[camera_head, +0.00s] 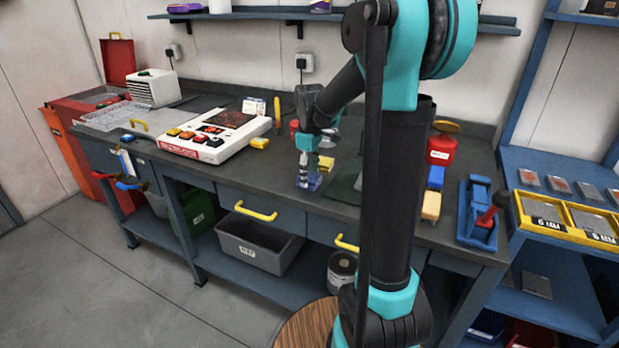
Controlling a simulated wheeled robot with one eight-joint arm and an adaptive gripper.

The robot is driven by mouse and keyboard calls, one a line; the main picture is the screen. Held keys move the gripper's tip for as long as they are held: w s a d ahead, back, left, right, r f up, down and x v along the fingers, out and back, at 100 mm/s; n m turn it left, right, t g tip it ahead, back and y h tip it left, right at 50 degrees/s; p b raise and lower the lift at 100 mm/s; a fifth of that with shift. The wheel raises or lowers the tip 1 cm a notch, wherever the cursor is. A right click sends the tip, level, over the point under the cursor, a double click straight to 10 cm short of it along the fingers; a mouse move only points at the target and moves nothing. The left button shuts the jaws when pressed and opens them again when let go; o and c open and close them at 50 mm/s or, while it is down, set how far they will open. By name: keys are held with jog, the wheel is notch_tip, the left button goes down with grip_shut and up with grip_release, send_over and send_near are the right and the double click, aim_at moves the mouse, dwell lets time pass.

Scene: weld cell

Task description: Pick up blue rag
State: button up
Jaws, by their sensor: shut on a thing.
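My gripper (304,182) points down at the workbench top, near its front edge, at the middle of the picture. It is shut on the blue rag (315,183), a small blue patch at the fingertips. Most of the rag is hidden by the fingers or too small to make out. I cannot tell whether the rag still touches the bench top.
The dark workbench (222,177) carries a white control box (214,134) with coloured buttons to the left. A yellow block (326,163) lies just behind the gripper. A red canister (440,151) and a blue vise (477,213) stand to the right. My arm hides part of the bench.

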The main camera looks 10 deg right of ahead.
aim_at(309, 177)
notch_tip(309, 177, up, 20)
dwell(0.5)
